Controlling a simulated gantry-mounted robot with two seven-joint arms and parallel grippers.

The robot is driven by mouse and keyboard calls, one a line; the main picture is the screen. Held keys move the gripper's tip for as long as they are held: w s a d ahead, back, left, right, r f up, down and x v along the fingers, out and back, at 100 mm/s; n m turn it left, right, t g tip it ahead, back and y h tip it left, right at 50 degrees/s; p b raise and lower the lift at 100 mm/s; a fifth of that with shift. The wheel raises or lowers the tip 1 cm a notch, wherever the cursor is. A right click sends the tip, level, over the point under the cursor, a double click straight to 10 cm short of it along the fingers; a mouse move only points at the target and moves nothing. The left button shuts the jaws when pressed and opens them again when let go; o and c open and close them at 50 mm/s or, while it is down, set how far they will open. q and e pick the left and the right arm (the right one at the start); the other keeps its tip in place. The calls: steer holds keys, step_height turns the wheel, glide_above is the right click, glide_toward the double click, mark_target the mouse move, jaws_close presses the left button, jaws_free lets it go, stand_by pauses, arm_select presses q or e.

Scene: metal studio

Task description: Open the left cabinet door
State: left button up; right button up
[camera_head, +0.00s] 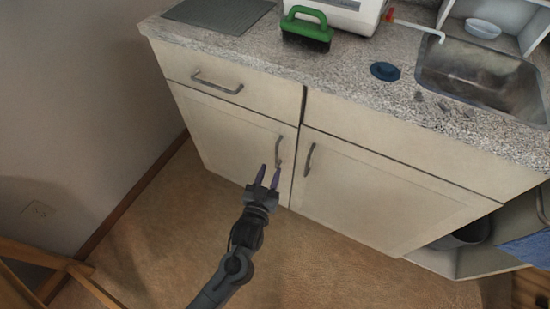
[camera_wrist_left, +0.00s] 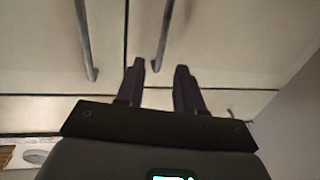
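The left cabinet door (camera_head: 225,130) is a shut cream panel under a drawer. Its grey bar handle (camera_head: 279,150) stands upright near its right edge. My left gripper (camera_head: 268,172) is open and empty, its two dark fingers pointing at the door near the handle's lower end. In the left wrist view, which looks upside down, the handle (camera_wrist_left: 163,35) lines up between the spread fingertips (camera_wrist_left: 160,68). I cannot tell whether the fingers reach around it. My right gripper is not in view.
The right door (camera_head: 385,190) is shut, its handle (camera_head: 309,159) close by. A drawer handle (camera_head: 217,83) is above. The counter (camera_head: 350,75) holds a green-handled brush (camera_head: 306,27), a blue stopper (camera_head: 385,71) and a sink (camera_head: 480,80). A wooden frame (camera_head: 50,265) stands lower left. Floor before the doors is clear.

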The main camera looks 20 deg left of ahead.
mark_target(276, 153)
arm_select(q)
steer(key=w, duration=0.1)
steer(key=w+b, duration=0.1)
steer(key=w, duration=0.2)
steer(key=shift+w+a, duration=0.3)
steer(key=shift+w, duration=0.1)
steer(key=shift+w+b, duration=0.55)
steer(key=shift+w, duration=0.3)
steer(key=shift+w+r, duration=0.1)
steer(key=shift+w, duration=0.1)
jaws_close()
